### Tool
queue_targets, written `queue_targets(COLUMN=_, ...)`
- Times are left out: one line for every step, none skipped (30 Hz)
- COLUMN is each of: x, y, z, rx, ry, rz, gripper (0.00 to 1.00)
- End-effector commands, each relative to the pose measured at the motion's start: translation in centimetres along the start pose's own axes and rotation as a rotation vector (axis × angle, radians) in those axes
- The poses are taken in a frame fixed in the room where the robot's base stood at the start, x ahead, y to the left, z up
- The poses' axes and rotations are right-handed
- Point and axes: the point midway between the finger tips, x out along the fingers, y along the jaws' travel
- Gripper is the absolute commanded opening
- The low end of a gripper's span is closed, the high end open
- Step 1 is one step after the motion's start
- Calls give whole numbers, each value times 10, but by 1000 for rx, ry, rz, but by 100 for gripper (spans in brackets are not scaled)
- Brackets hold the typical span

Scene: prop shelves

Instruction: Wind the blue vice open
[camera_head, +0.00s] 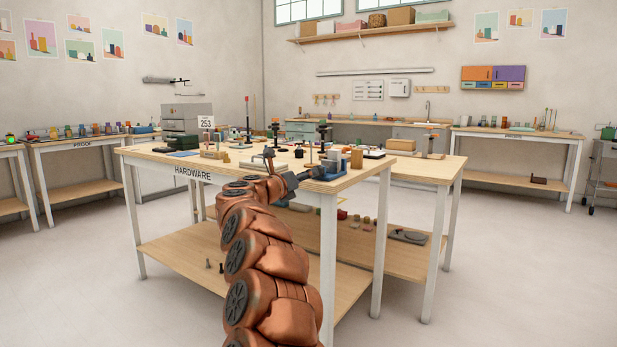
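A small blue vice (332,174) sits at the near right corner of the table marked HARDWARE (225,168). Its jaws and handle are too small to make out. My copper arm reaches up from the bottom of the view to the table's front edge. My gripper (303,177) is at the end of the arm, just left of the vice and close to it. I cannot tell whether it touches the vice. Its fingers are too small and partly hidden, so I cannot tell whether they are open or shut.
Several small tools and blocks crowd the tabletop, with a wooden block (356,158) behind the vice. A lower shelf (190,250) runs under the table. A second table (425,172) adjoins at the right. The floor around is clear.

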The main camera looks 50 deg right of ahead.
Motion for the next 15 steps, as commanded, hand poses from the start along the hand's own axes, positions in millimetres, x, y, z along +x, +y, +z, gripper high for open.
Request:
queue_targets(x=-7, y=2, z=-1, rx=-2, ry=1, rz=6, gripper=67)
queue_targets(x=-11, y=3, z=-1, rx=-2, ry=2, rz=7, gripper=67)
queue_targets(x=-16, y=2, z=0, rx=-1, ry=1, rz=7, gripper=67)
queue_targets(x=-20, y=1, z=0, rx=0, ry=1, rz=6, gripper=67)
queue_targets(x=-23, y=1, z=1, rx=1, ry=1, rz=5, gripper=67)
queue_targets(x=-28, y=0, z=0, rx=2, ry=1, rz=4, gripper=67)
queue_targets(x=-31, y=1, z=0, rx=1, ry=0, rz=5, gripper=67)
queue_targets(x=-35, y=2, z=0, rx=-1, ry=0, rz=6, gripper=67)
queue_targets(x=-40, y=2, z=0, rx=-2, ry=0, rz=7, gripper=67)
queue_targets(x=-43, y=2, z=0, rx=-2, ry=0, rz=6, gripper=67)
queue_targets(x=-45, y=2, z=0, rx=-2, ry=1, rz=6, gripper=67)
queue_targets(x=-49, y=2, z=0, rx=-1, ry=1, rz=4, gripper=67)
queue_targets(x=-51, y=1, z=0, rx=0, ry=1, rz=3, gripper=67)
queue_targets(x=-53, y=1, z=0, rx=1, ry=2, rz=2, gripper=67)
queue_targets(x=-55, y=0, z=0, rx=1, ry=2, rz=2, gripper=67)
